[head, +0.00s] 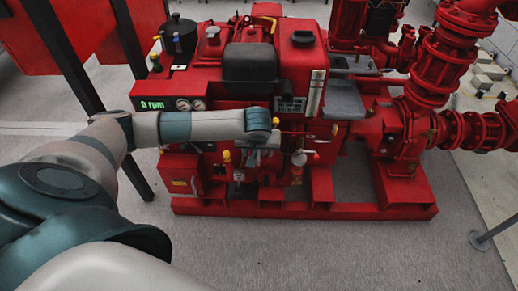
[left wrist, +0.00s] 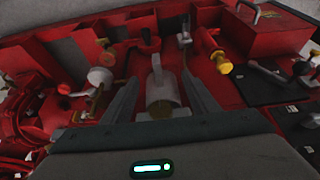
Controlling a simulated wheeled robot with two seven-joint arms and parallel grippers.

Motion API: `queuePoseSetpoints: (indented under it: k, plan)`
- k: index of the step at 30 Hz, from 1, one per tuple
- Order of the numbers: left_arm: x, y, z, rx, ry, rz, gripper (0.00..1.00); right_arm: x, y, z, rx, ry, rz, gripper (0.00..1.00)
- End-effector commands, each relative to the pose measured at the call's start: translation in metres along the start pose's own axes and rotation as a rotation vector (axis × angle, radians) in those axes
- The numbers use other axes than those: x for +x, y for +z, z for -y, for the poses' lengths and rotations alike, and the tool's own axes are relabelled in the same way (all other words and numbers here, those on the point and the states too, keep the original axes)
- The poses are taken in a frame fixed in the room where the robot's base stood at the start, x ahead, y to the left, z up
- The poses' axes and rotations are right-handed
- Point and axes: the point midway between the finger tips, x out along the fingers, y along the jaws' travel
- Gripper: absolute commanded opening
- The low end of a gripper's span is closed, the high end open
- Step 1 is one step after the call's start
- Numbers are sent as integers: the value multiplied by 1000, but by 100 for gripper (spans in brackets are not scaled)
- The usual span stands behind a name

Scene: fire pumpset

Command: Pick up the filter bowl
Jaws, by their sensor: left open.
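A pale grey cylinder (left wrist: 161,88), which looks like the filter bowl, stands against the red pump set in the left wrist view. Its lower end looks brassy and is partly cut off by my own gripper body. My left gripper (left wrist: 163,92) is open, with one finger on each side of the cylinder. I cannot tell whether either finger touches it. In the head view my left gripper (head: 255,162) points down at the front of the red engine, and the cylinder cannot be made out clearly there. My right gripper is not in view.
A white round fitting (head: 298,158) sits just right of the gripper. A yellow knob (left wrist: 223,65) and small levers are close by. The red base frame (head: 300,208) runs below. Red flanged pipes (head: 432,75) stand at right. The floor in front is clear.

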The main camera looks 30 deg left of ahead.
Motion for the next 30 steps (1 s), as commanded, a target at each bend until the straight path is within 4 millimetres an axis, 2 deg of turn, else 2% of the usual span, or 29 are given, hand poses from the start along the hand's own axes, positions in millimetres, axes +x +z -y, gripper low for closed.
queuePoseSetpoints:
  k: [3, 7, 22, 23, 28, 30]
  plan:
    - [16, -1, -1, -1, -2, 3, 54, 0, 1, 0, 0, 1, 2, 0]
    - [26, -2, -1, -1, -1, 0, 54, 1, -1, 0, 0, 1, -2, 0]
    - [28, -2, -1, 1, 0, 0, 54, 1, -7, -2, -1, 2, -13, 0]
    - [28, -2, -1, 1, 0, 0, 52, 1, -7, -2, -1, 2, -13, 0]
    - [28, -2, -1, 1, 0, 0, 11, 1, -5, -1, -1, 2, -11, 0]
    - [28, -3, -1, 0, 1, -1, 9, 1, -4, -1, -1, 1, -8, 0]
